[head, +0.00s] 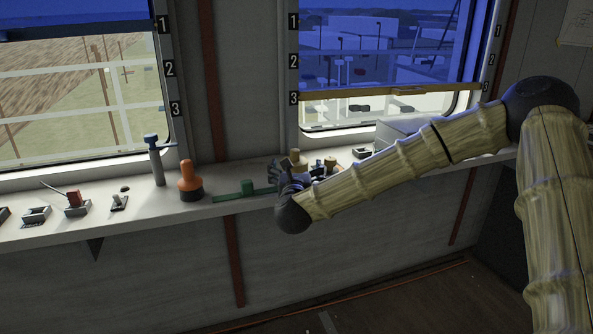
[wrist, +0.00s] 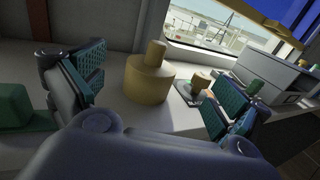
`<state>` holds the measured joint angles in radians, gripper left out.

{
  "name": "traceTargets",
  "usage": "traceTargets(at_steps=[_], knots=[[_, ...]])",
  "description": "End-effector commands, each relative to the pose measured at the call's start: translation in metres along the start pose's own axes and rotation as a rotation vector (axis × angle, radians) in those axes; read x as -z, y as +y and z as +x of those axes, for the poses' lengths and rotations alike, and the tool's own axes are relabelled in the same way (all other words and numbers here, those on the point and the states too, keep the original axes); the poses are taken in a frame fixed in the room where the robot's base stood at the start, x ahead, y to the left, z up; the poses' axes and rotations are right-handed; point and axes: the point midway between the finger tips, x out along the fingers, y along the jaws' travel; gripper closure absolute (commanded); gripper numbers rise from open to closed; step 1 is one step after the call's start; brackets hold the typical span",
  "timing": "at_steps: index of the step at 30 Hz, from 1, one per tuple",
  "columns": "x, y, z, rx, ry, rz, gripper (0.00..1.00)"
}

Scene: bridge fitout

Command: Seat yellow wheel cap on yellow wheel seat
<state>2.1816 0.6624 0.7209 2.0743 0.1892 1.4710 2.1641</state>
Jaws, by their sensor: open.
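A dull yellow stepped cylinder with a narrower knob, apparently the yellow wheel cap (wrist: 150,82), stands upright on the ledge in the wrist view. It also shows in the head view (head: 298,156), partly hidden by my gripper. My gripper (wrist: 157,90) is open, with one teal-padded finger left of the cylinder and one right, both apart from it. In the head view my gripper (head: 285,172) is at the ledge below the right window. A smaller tan-topped piece (wrist: 201,78) on a dark plate stands just right of the cylinder; I cannot tell whether it is the yellow wheel seat.
A green block on a strip (head: 248,188) lies left of my gripper. A grey box (wrist: 270,75) is at the right. The window wall closes off the back.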

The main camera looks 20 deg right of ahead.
Motion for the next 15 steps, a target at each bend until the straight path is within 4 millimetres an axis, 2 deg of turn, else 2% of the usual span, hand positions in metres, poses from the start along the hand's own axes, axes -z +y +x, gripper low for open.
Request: traceTargets(at_steps=[15], knots=[[-0.001, 0.004, 0.058, -0.004, 0.001, -0.003, 0.01]])
